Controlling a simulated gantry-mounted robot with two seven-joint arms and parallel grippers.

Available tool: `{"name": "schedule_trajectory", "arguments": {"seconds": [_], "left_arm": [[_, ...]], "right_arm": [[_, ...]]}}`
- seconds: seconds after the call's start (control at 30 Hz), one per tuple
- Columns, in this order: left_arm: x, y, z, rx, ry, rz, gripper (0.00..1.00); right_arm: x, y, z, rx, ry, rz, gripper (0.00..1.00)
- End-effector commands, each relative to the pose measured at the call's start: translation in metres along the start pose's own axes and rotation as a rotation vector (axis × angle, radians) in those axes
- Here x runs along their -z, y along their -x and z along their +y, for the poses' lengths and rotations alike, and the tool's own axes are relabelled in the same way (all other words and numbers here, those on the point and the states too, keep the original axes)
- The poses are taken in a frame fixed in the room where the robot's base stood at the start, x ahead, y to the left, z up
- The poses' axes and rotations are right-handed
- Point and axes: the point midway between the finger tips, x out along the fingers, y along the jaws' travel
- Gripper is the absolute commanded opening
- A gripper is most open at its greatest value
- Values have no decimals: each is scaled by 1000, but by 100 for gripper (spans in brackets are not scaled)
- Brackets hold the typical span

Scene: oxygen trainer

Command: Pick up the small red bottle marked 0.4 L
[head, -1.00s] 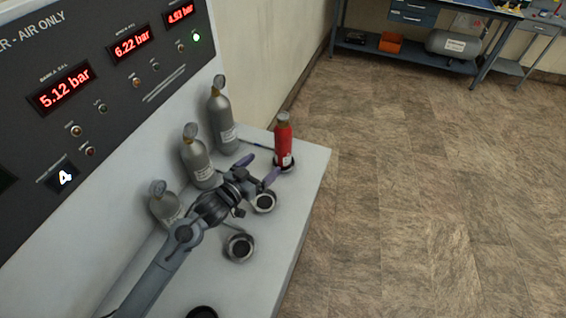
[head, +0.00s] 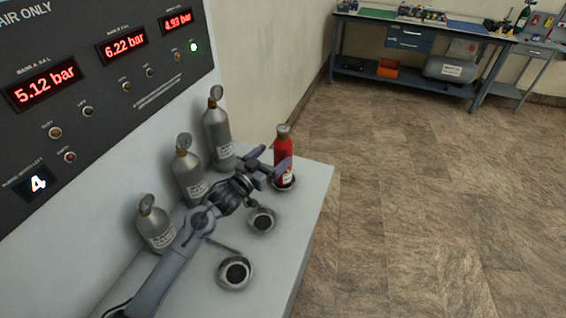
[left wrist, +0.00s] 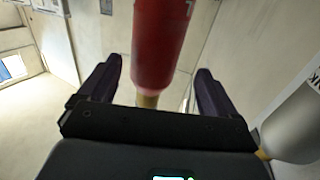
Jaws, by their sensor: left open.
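The red bottle (head: 283,148) stands upright in a round dark holder at the far right end of the pale bench. It has a pale label, too small to read, and a brownish top. My left gripper (head: 270,161) is open beside it, and one purple finger overlaps the bottle in the head view. In the left wrist view the red bottle (left wrist: 160,45) appears upside down, in line with the gap between the two open fingers (left wrist: 155,88). I cannot tell whether a finger touches it. My right gripper is in neither view.
Grey bottles with gauges (head: 218,130) stand in a row along the panel, close to my left arm. Two empty round holders (head: 235,272) sit at the bench's front. A workbench (head: 420,45) stands far back. The floor (head: 430,190) to the right is clear.

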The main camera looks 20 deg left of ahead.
Motion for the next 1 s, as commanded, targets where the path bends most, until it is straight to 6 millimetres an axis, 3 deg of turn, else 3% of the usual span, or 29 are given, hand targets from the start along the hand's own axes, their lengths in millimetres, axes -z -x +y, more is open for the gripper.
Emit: {"name": "schedule_trajectory", "arguments": {"seconds": [0.4,0.73,1.0], "left_arm": [[-7,-45,8,0,1,0,92],[-6,-50,7,0,0,0,92],[-6,-49,7,0,0,0,50]], "right_arm": [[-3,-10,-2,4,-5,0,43],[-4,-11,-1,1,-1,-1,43],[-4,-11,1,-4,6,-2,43]]}}
